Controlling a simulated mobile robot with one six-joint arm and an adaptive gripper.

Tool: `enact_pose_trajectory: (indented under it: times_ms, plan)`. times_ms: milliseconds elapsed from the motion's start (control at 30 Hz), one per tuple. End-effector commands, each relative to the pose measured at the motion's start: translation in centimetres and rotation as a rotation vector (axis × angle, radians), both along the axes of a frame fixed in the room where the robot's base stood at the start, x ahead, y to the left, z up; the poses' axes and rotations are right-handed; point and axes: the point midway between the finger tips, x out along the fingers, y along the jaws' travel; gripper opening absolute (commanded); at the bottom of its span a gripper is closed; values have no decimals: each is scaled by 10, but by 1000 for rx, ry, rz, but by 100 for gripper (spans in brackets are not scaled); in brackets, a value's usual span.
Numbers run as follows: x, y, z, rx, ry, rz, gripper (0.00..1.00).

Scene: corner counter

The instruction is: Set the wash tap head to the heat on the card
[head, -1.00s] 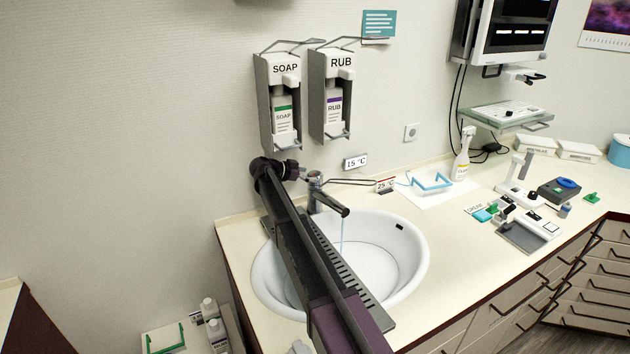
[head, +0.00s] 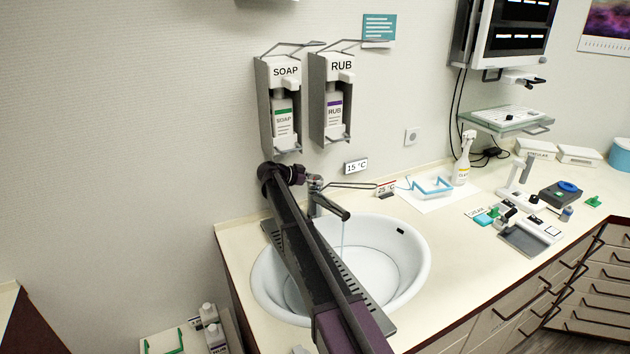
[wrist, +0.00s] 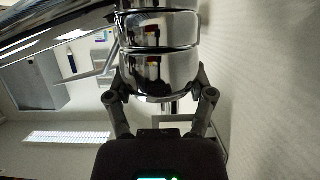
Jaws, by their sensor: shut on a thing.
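The chrome wash tap stands at the back of the basin, its spout (head: 331,207) pointing over the bowl with a thin stream of water running. A long thin lever (head: 352,186) reaches right from the tap head (head: 315,183). My gripper (head: 309,181) reaches the head from the left. In the wrist view my gripper (wrist: 162,98) has a finger on each side of the round chrome tap head (wrist: 158,62) and is shut on it. A card reading "15 °C" (head: 356,167) is on the wall behind. Another reading "25 °C" (head: 386,188) stands right of the tap.
My arm crosses the white basin (head: 415,262), hiding part of it. Soap (head: 282,120) and rub (head: 334,112) dispensers hang above the tap. A blue rack (head: 430,187), a spray bottle (head: 462,165) and several devices stand on the counter to the right.

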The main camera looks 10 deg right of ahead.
Motion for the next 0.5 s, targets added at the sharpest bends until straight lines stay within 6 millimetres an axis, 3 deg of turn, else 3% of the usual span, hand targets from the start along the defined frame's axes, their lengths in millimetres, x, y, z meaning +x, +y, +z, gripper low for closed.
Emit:
enact_pose_trajectory:
  times_ms: [500]
  plan:
    - [-3, -3, 0, -1, -1, 112, 22]
